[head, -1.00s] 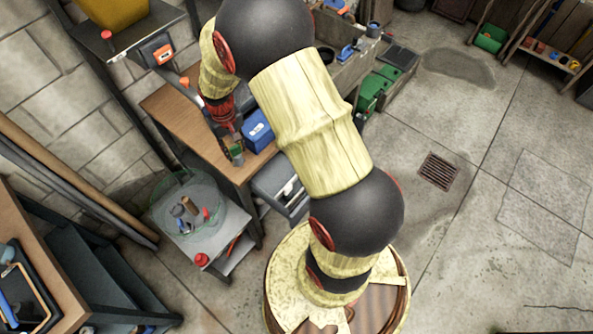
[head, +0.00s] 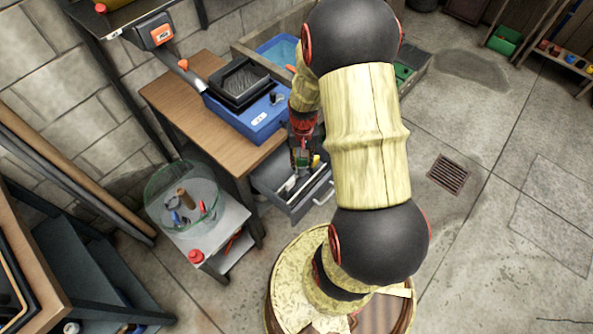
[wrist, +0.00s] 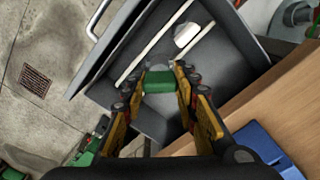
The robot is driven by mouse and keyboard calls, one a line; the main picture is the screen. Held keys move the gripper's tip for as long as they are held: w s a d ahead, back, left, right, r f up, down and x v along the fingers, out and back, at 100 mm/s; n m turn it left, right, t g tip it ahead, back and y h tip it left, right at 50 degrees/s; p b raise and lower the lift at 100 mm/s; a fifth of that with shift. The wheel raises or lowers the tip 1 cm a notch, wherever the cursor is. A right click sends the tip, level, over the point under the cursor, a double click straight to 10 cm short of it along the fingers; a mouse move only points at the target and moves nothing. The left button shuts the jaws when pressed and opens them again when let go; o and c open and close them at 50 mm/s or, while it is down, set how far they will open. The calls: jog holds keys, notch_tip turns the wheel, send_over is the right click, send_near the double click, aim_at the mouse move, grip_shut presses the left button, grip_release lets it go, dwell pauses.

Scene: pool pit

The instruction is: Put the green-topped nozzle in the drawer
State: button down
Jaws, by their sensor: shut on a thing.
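My gripper (head: 303,158) is over the open grey drawer (head: 312,204) under the wooden bench. In the wrist view my gripper (wrist: 159,82) is shut on the green-topped nozzle (wrist: 158,85), whose green part shows between the two fingers. The rest of the nozzle is mostly hidden. The drawer (wrist: 232,48) spreads out beneath the fingers in that view. It holds long pale strips and a small white object (wrist: 186,35). I cannot tell how high the nozzle is above the drawer floor.
The bench (head: 190,105) carries a blue case (head: 262,122) and a black tray (head: 240,82). A small grey cart (head: 232,222) with a glass bowl (head: 160,200) stands left of the drawer. A floor drain (head: 448,173) lies in the open floor at right.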

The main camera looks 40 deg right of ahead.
aim_at(302, 170)
notch_tip(302, 170, down, 7)
jog(key=shift+r+b, duration=0.2)
jog(key=shift+b, duration=0.95)
jog(key=shift+f, duration=0.2)
jog(key=c, duration=1.5)
grip_release()
jog(key=shift+o, duration=0.6)
jog(key=shift+r, duration=0.1)
